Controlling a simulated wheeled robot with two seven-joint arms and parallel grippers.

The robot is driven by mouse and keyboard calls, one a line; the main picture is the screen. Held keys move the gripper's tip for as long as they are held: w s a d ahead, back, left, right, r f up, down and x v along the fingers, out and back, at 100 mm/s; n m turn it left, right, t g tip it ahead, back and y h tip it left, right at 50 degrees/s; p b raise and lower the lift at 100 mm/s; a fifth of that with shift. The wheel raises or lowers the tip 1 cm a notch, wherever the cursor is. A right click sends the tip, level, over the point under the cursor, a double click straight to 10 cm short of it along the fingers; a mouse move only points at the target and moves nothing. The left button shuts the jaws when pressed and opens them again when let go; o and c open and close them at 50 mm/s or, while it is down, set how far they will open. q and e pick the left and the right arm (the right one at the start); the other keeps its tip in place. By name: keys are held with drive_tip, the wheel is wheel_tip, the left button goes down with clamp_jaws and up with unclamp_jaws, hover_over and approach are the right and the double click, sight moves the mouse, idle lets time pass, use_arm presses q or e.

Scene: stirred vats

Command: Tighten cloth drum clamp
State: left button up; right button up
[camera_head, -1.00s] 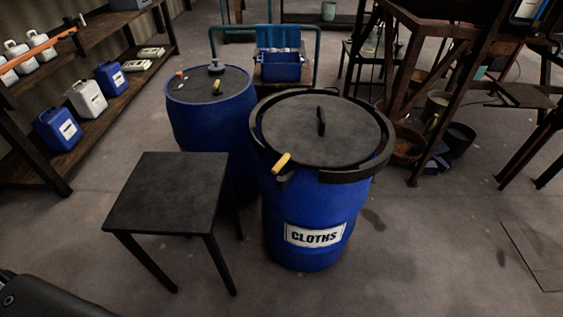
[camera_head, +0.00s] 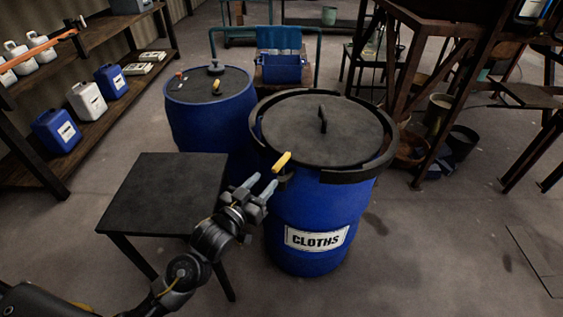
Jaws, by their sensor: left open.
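The blue cloth drum (camera_head: 318,215) with a "CLOTHS" label stands upright in the middle. Its dark lid (camera_head: 320,130) has an upright handle on top. A dark clamp ring (camera_head: 359,176) runs around the rim. The ring's clamp lever has a yellow grip (camera_head: 282,162), pointing up at the front left of the rim. My left gripper (camera_head: 264,184) is open and empty, just below and left of the yellow grip. I cannot tell whether a fingertip touches it. My right gripper is not in view.
A black table (camera_head: 165,193) stands left of the drum, below my left arm. A second blue drum (camera_head: 210,110) stands behind it. Shelves with canisters (camera_head: 86,101) line the left. A rusty metal frame (camera_head: 410,95) stands at the right.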

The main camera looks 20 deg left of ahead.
sight(282, 159)
use_arm(q)
drive_tip(key=p+x, duration=0.1)
drive_tip(key=x, duration=0.7)
drive_tip(key=shift+w+d, duration=0.1)
drive_tip(key=shift+w, duration=0.25)
drive_tip(key=shift+w+d, duration=0.15)
drive_tip(key=shift+w, duration=0.55)
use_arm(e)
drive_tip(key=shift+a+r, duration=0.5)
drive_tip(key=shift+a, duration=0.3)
